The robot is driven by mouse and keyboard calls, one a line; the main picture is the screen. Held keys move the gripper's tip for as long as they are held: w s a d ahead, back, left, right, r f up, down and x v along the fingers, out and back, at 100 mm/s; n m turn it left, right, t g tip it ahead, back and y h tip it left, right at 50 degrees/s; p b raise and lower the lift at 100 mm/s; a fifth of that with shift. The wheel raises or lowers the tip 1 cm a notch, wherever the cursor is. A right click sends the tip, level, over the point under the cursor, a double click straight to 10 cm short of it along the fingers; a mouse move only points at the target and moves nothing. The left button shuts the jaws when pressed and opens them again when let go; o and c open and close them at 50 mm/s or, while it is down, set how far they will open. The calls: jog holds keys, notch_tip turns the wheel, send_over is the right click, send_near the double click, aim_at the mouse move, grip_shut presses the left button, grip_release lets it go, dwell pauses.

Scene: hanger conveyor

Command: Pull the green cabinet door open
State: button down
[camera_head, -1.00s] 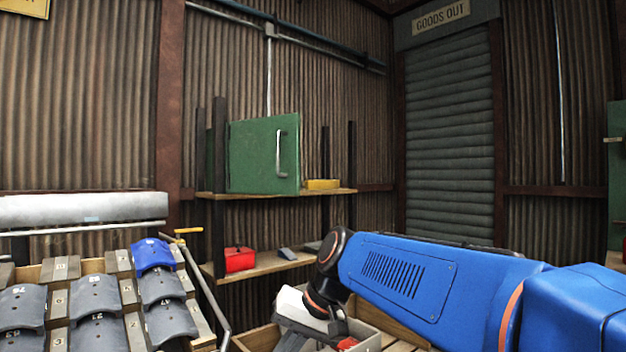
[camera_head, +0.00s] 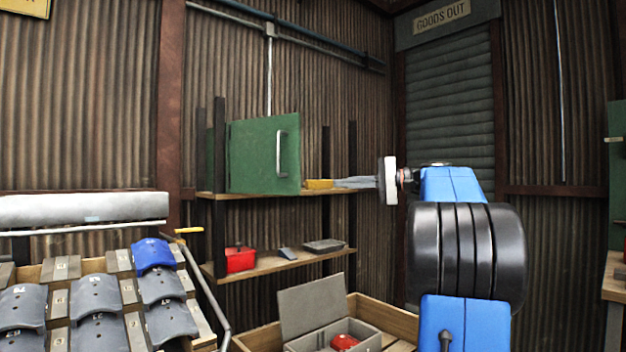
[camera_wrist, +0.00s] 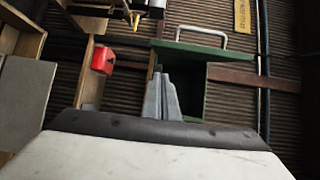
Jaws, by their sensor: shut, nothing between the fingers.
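The green cabinet door (camera_head: 262,157) has a pale bar handle (camera_head: 282,154) near its right edge. It stands partly open, its right edge swung out. The wrist view shows the door (camera_wrist: 190,50) almost edge-on, the handle (camera_wrist: 202,31) standing out from it, and a dark opening into the green cabinet (camera_wrist: 193,92). My gripper (camera_head: 338,182) is shut and empty, pointing left, to the right of the door's free edge and below handle height. Its fingertips (camera_wrist: 158,74) appear near the door's inner side in the wrist view; I cannot tell whether they touch.
A yellow block (camera_head: 319,184) lies on the upper shelf, partly overlapped by my fingers. A red box (camera_head: 240,259) and grey items sit on the lower shelf (camera_head: 272,265). Dark posts flank the shelves. A wooden crate (camera_head: 361,307) with a grey box stands below.

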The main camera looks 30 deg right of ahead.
jog(key=w+a+r, duration=0.1)
jog(key=w+a, duration=0.4)
jog(key=a, duration=0.2)
jog(key=shift+a+r, duration=0.3)
dwell(0.4)
jog(key=shift+a, duration=0.1)
dwell(0.3)
